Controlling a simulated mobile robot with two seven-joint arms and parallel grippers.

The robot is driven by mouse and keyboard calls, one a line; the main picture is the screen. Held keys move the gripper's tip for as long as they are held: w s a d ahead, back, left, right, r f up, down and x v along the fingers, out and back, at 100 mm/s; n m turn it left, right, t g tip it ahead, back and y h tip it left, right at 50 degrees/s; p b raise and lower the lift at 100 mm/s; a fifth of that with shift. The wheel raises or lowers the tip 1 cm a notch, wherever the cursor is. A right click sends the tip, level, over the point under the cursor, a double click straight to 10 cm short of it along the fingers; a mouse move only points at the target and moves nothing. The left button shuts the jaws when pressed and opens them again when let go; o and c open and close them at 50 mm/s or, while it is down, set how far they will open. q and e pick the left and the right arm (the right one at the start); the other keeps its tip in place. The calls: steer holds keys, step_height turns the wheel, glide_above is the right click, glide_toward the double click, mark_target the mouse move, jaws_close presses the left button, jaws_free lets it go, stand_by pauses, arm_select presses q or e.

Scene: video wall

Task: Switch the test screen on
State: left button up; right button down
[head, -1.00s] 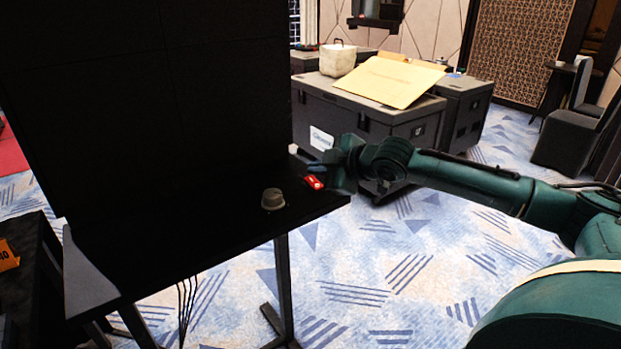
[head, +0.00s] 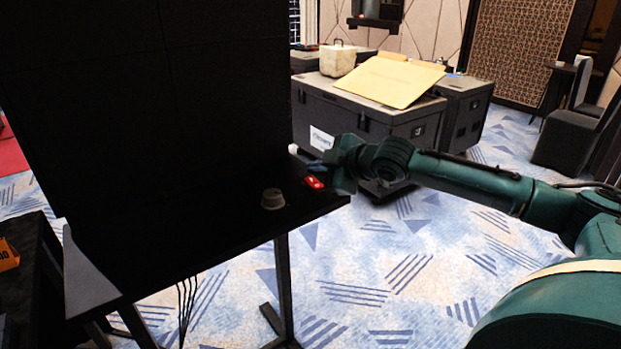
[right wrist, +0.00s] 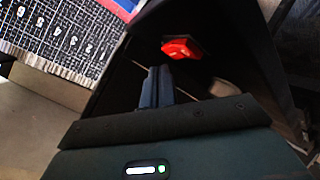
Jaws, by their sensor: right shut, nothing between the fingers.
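The tall dark screen (head: 150,100) fills the left of the head view, and its face is black. A red switch (head: 314,183) with a small white mark sits on the black ledge (head: 225,228) in front of it, near the right end. My right gripper (head: 317,168) is just behind the switch in the head view, shut and empty. In the right wrist view its closed blue-grey fingers (right wrist: 156,86) point toward the red switch (right wrist: 181,48), with a dark gap showing between. My left gripper is out of view.
A grey-beige round knob (head: 272,199) stands on the ledge left of the switch. A small white object (head: 294,150) shows at the ledge's far edge. Dark cases (head: 350,112) carrying a folder (head: 392,80) stand behind. Patterned carpet is open to the right.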

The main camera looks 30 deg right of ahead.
steer(key=shift+f, duration=0.1)
steer(key=shift+w+f, duration=0.1)
steer(key=shift+f, duration=0.15)
steer(key=shift+w+f+p, duration=0.15)
steer(key=shift+f+p, duration=0.15)
steer(key=shift+f, duration=0.15)
stand_by(0.6)
steer(key=shift+r, duration=0.1)
steer(key=shift+s+r+p, duration=0.3)
steer(key=shift+r+p, duration=0.45)
steer(key=shift+p, duration=0.3)
steer(key=r+p, duration=0.1)
steer(key=s+r+p, duration=0.1)
steer(key=r+p, duration=0.2)
steer(key=shift+s+r+p, duration=0.25)
steer(key=shift+r+p, duration=0.1)
steer(key=shift+p, duration=0.05)
